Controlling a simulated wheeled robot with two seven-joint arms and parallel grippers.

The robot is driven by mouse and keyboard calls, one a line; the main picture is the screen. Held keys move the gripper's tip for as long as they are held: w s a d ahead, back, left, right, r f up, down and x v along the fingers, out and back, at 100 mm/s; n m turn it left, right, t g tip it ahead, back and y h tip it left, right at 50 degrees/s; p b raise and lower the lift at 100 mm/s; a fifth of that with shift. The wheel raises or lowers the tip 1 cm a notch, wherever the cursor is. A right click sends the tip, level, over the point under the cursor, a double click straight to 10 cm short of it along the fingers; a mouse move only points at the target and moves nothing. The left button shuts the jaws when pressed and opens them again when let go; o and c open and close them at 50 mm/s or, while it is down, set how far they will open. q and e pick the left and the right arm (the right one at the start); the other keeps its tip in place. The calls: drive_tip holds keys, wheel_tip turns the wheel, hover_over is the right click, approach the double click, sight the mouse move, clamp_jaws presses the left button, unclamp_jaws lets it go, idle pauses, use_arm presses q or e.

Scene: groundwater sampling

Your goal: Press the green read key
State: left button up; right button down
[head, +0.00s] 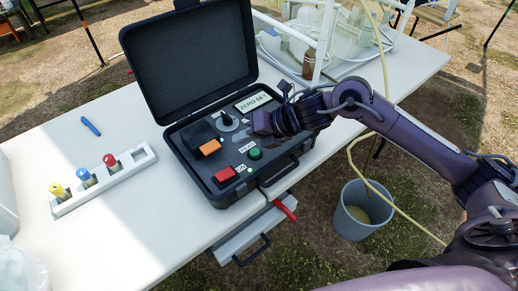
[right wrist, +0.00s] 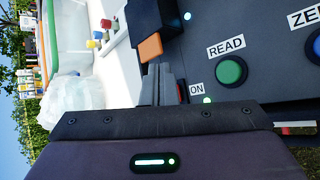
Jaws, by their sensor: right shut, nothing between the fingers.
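The green read key (head: 255,154) is a round button beside the READ label on the panel of an open black instrument case (head: 222,199). In the right wrist view the green key (right wrist: 231,70) shows to the right of the fingers. My right gripper (head: 256,122) is shut and empty above the panel, behind the green key in the head view. The shut fingers (right wrist: 160,72) point over the panel in the right wrist view. I cannot tell the exact height of the fingers. My left gripper is not in view.
A red key (head: 224,174) marked ON and an orange-topped black block (head: 208,148) share the panel. A blue key (right wrist: 315,46) shows at the wrist view's right edge. A vial rack (head: 68,205) stands left of the case. A bucket (head: 348,222) stands on the ground.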

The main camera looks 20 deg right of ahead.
drive_tip(key=s+a+m, duration=0.1)
drive_tip(key=m, duration=0.1)
drive_tip(key=s+a+m+t+y+p, duration=0.1)
drive_tip(key=m, duration=0.1)
drive_tip(key=s+a+m, duration=0.1)
drive_tip(key=m, duration=0.2)
drive_tip(key=shift+a+f+t+y+p, duration=0.2)
drive_tip(key=shift+t+y+p, duration=0.1)
drive_tip(key=shift+y, duration=0.1)
drive_tip(key=m, duration=0.2)
drive_tip(key=s+m+t+p, duration=0.1)
drive_tip(key=m, duration=0.2)
drive_tip(key=shift+s+r+t, duration=0.15)
drive_tip(key=shift+r+t, duration=0.05)
drive_tip(key=shift+t, duration=0.1)
drive_tip(key=s+d+m+t+h+p, duration=0.1)
drive_tip(key=s+d+m+t+h, duration=0.1)
drive_tip(key=d+m, duration=0.3)
drive_tip(key=s+d+m+t+h+p, duration=0.1)
drive_tip(key=s+d+m+t+h, duration=0.2)
drive_tip(key=m, duration=1.1)
drive_tip(key=s+d, duration=0.1)
drive_tip(key=d, duration=0.1)
drive_tip(key=shift+d+p, duration=0.3)
drive_tip(key=shift+p, duration=0.1)
drive_tip(key=shift+r, duration=0.1)
